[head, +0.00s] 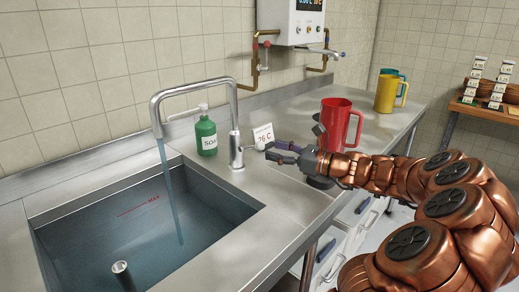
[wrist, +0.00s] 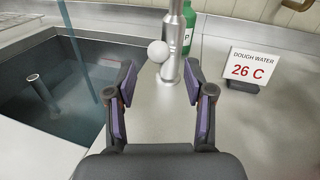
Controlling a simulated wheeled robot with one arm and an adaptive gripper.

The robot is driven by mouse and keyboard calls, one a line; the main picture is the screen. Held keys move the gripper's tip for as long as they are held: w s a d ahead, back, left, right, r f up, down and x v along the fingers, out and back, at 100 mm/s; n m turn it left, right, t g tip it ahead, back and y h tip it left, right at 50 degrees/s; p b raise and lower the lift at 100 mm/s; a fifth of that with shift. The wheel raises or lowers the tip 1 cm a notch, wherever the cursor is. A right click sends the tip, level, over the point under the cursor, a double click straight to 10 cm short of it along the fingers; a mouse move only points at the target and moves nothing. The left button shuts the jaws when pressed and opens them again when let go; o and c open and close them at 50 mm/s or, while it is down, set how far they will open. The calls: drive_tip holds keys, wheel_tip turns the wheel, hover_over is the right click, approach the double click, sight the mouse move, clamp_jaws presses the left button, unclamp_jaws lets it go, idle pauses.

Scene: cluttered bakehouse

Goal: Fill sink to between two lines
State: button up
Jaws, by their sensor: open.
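The steel sink (head: 255,208) is set in the counter at the left, with water (head: 85,240) in it. A red line marked MAX (head: 140,206) shows on its back wall; I cannot make out a second line. A stream (head: 168,190) falls from the tap (head: 235,130) into the sink. An upright pipe (head: 122,275) stands in the sink and also shows in the wrist view (wrist: 42,92). My gripper (head: 272,152) is open and empty beside the tap. In the wrist view, the tap's white knob (wrist: 158,51) lies just beyond and between my fingertips (wrist: 159,80), apparently untouched.
A green soap bottle (head: 206,136) stands behind the tap. A card reading "DOUGH WATER 26 C" (wrist: 252,68) stands right of it. Red (head: 338,125) and yellow (head: 387,94) jugs stand further right. A heater (head: 292,22) with pipes hangs on the wall.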

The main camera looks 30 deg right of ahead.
sight(260, 146)
drive_tip(key=shift+x, duration=3)
clamp_jaws()
drive_tip(key=shift+r, duration=0.1)
